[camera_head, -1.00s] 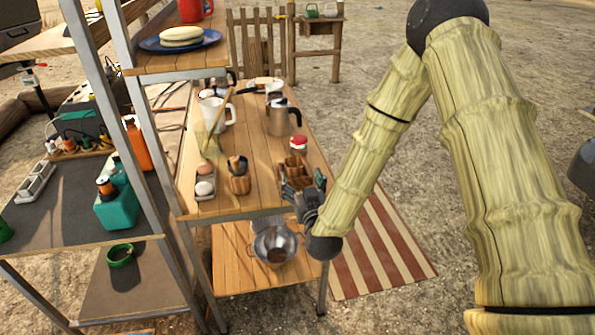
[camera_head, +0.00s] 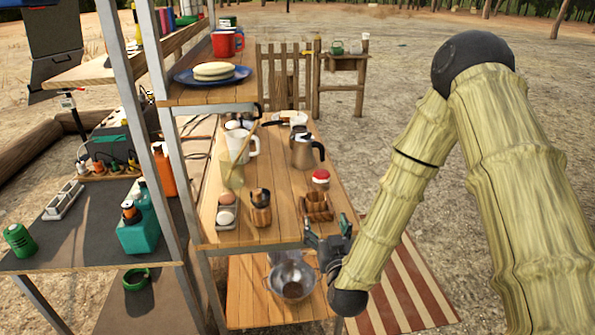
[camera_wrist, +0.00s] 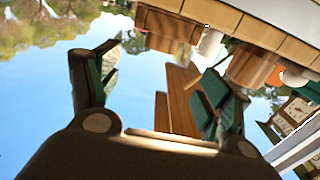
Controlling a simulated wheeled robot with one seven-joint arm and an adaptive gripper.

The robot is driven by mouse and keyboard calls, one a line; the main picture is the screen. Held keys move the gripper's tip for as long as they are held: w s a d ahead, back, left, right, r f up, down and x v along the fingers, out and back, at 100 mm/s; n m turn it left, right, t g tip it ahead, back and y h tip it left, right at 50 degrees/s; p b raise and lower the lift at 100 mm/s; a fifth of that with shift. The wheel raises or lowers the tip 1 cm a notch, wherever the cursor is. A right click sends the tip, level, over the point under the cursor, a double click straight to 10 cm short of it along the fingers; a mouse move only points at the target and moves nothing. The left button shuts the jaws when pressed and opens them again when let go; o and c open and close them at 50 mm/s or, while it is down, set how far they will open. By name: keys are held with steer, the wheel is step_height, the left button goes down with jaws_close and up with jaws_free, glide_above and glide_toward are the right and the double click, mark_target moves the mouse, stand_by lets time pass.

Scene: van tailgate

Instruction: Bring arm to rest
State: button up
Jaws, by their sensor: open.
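My gripper (camera_head: 328,238) is at the front right corner of the wooden table (camera_head: 285,212) in the head view. It is close to the table's edge, and I cannot tell whether it touches. In the wrist view my gripper (camera_wrist: 160,85) has its two fingers spread wide, with nothing held between them. The wrist view looks tilted, with sky at the left and the table edge (camera_wrist: 270,28) across the top. My bamboo-like arm fills the right of the head view.
A wooden holder (camera_head: 317,207), a red-capped jar (camera_head: 320,179) and a metal kettle (camera_head: 303,152) stand on the table near my gripper. Metal bowls (camera_head: 292,281) sit on the lower shelf. A striped mat (camera_head: 405,285) lies on the ground. Open ground lies further back.

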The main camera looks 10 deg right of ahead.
steer(key=s+d+f+g+y+p, duration=0.1)
steer(key=s+f+g, duration=0.4)
steer(key=s+f, duration=0.45)
steer(key=s+f+g+p, duration=0.1)
steer(key=s+f+g, duration=0.3)
steer(key=s+f, duration=0.55)
steer(key=s+d+f+g, duration=0.1)
steer(key=s+f+g, duration=0.2)
steer(key=s, duration=0.4)
steer(key=s+d+f+g+p, duration=0.1)
steer(key=s+d+f+g, duration=0.1)
steer(key=s, duration=0.5)
steer(key=s+d+f+g+h, duration=0.1)
steer(key=s+f+g, duration=0.3)
steer(key=s, duration=0.4)
steer(key=shift+d+f, duration=0.45)
steer(key=shift+f, duration=0.4)
